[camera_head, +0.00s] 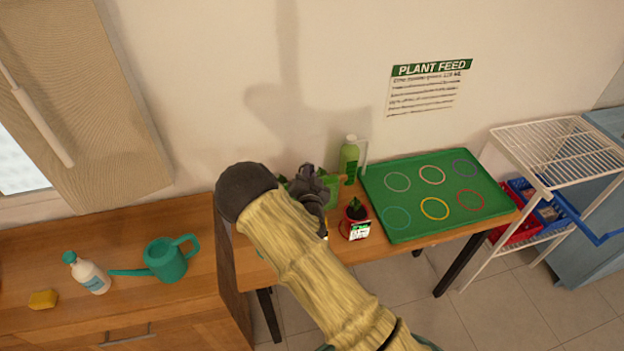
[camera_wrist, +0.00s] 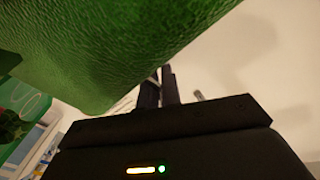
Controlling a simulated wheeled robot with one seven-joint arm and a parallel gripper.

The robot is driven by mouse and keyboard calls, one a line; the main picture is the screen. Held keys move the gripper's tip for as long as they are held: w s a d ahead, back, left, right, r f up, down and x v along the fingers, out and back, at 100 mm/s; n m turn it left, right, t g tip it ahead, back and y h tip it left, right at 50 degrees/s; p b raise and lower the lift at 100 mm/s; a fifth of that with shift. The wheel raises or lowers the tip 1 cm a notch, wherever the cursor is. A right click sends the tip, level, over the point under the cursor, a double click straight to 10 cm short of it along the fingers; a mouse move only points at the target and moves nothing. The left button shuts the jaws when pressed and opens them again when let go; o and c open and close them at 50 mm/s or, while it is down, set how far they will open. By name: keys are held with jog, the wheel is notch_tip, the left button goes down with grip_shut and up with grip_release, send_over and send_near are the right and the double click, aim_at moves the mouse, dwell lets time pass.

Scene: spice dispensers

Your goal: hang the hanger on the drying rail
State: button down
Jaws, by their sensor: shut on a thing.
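I see no clear hanger and no sure drying rail in either view. My gripper (camera_head: 318,186) is over the left part of the small wooden table, partly hidden by my own arm. In the wrist view its fingers (camera_wrist: 158,90) are close together at the edge of a green textured thing (camera_wrist: 100,45), which fills the upper left. A green piece (camera_head: 334,190) shows beside the gripper in the head view, seemingly the same thing. Its full shape and the exact grip are hidden.
A green bottle (camera_head: 349,160) and a red potted plant (camera_head: 355,218) stand close to the gripper. A green tray (camera_head: 400,236) with coloured rings lies to the right. A white wire rack (camera_head: 560,150) stands far right. A watering can (camera_head: 165,260) and white bottle (camera_head: 90,276) are left.

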jog(key=f, duration=0.3)
jog(key=shift+d+f, duration=0.1)
jog(key=shift+d, duration=0.15)
jog(key=shift+f, duration=0.15)
jog(key=shift+d, duration=0.1)
jog(key=shift+w+f, duration=0.1)
jog(key=shift+f, duration=0.05)
jog(key=c, duration=1.6)
grip_release()
